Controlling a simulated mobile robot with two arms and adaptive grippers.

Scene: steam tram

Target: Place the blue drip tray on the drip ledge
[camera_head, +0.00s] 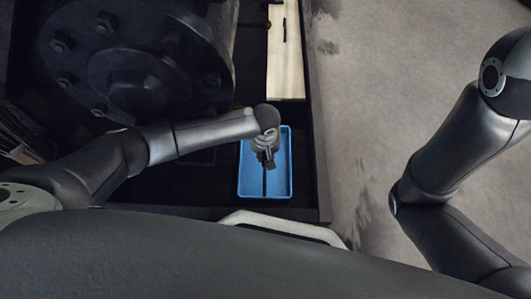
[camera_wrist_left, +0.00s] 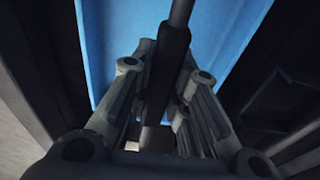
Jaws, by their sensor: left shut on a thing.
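The blue drip tray (camera_head: 281,180) is a shallow rectangular tray with a dark bar (camera_head: 265,184) along its middle. It lies below my left gripper (camera_head: 267,160), near the front right of a dark bed. My left gripper is shut on the dark bar; in the left wrist view the bar (camera_wrist_left: 170,60) runs between the fingers (camera_wrist_left: 160,90), with the blue tray (camera_wrist_left: 108,30) beyond. I cannot tell whether the tray rests on the bed or hangs just above it. I cannot tell which surface is the drip ledge. My right gripper is out of view.
A large dark bolted drum (camera_head: 135,60) stands at the upper left, close to my left arm. A pale board (camera_head: 287,70) with a thin dark bar lies behind the tray. A dark edge (camera_head: 318,150) borders the bed on the right. Grey floor (camera_head: 400,80) lies beyond.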

